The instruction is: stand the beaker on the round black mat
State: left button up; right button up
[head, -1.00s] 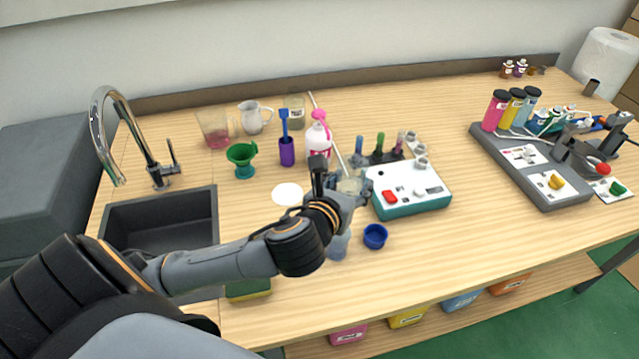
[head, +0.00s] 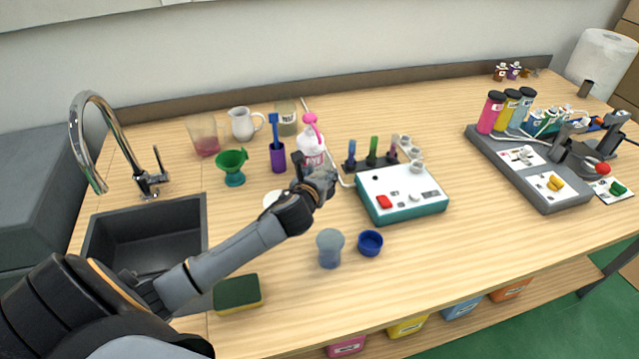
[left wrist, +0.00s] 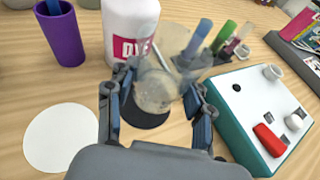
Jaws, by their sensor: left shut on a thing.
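The clear beaker (left wrist: 155,90) is between the fingers of my left gripper (left wrist: 152,100), which is shut on it. In the left wrist view the round black mat (left wrist: 150,119) lies behind and below the beaker, partly covered by it; I cannot tell whether the two touch. In the head view my left gripper (head: 320,183) is in front of the white dye bottle, left of the white-and-teal device. There the gripper mostly hides the beaker, and the mat cannot be made out. My right gripper is not in view.
The dye bottle (head: 311,152) stands close behind the gripper. The white-and-teal device (head: 402,193) is to its right, with a rack of tubes behind. A round white mat (left wrist: 58,138) lies to the left. A bluish cup (head: 330,249) and blue bowl (head: 370,243) stand in front.

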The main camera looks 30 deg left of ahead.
pick_arm(q)
jog(key=shift+w+a+f, duration=0.3)
jog(key=shift+w+f, duration=0.1)
jog(key=shift+f, duration=0.15)
jog(key=shift+w+a+f, duration=0.1)
jog(key=shift+f, duration=1.65)
jog(key=shift+f, duration=0.15)
jog(key=o, duration=1.1)
jog(key=v, duration=1.2)
